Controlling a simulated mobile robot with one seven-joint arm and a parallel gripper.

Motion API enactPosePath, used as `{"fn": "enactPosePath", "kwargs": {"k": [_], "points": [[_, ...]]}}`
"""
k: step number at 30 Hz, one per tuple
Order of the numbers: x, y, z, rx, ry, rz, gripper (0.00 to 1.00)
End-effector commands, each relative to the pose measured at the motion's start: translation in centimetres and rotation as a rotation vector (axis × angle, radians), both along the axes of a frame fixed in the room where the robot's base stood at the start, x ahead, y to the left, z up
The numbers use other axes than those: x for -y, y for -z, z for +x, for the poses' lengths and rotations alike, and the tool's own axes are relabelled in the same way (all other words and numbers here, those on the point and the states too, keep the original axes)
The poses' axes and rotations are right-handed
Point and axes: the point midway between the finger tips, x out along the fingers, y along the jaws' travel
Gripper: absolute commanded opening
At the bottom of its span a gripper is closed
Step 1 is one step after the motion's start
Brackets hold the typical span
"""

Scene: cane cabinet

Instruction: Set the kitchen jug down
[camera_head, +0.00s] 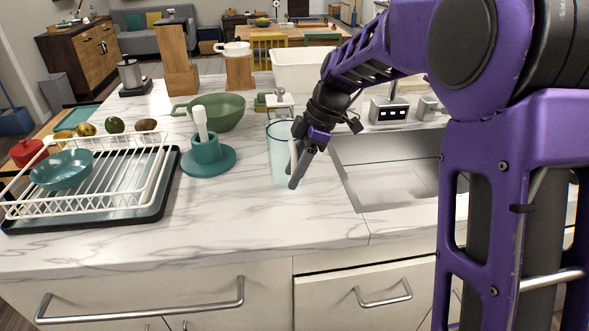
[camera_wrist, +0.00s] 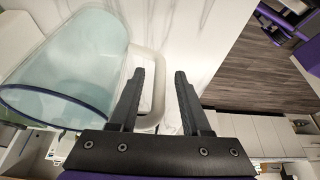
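The kitchen jug (camera_head: 279,158) is clear, pale blue glass with a dark rim and a whitish handle. In the head view it appears upright on the marble counter, left of the sink. In the wrist view the jug (camera_wrist: 65,75) fills the left side, its handle (camera_wrist: 158,88) reaching toward my fingers. My gripper (camera_head: 294,180) points down at the jug's right side. In the wrist view my gripper (camera_wrist: 160,74) has its fingers apart; the left one overlaps the handle loop and the handle's bar shows in the gap. I cannot tell whether a finger touches it.
A teal holder with a white-handled brush (camera_head: 207,158) and a green colander (camera_head: 222,110) stand left of the jug. A white dish rack (camera_head: 100,185) is farther left. The sink (camera_head: 385,170) lies right. The counter in front of the jug (camera_head: 230,220) is clear.

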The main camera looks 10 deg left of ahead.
Motion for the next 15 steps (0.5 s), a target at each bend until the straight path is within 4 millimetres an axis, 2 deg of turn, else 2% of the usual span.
{"fn": "enactPosePath", "kwargs": {"k": [10,15], "points": [[0.1,-0.6,0.1,0.002,0.001,0.0,0.47],[1.2,-3.2,0.4,0.004,0.002,0.001,0.47]]}}
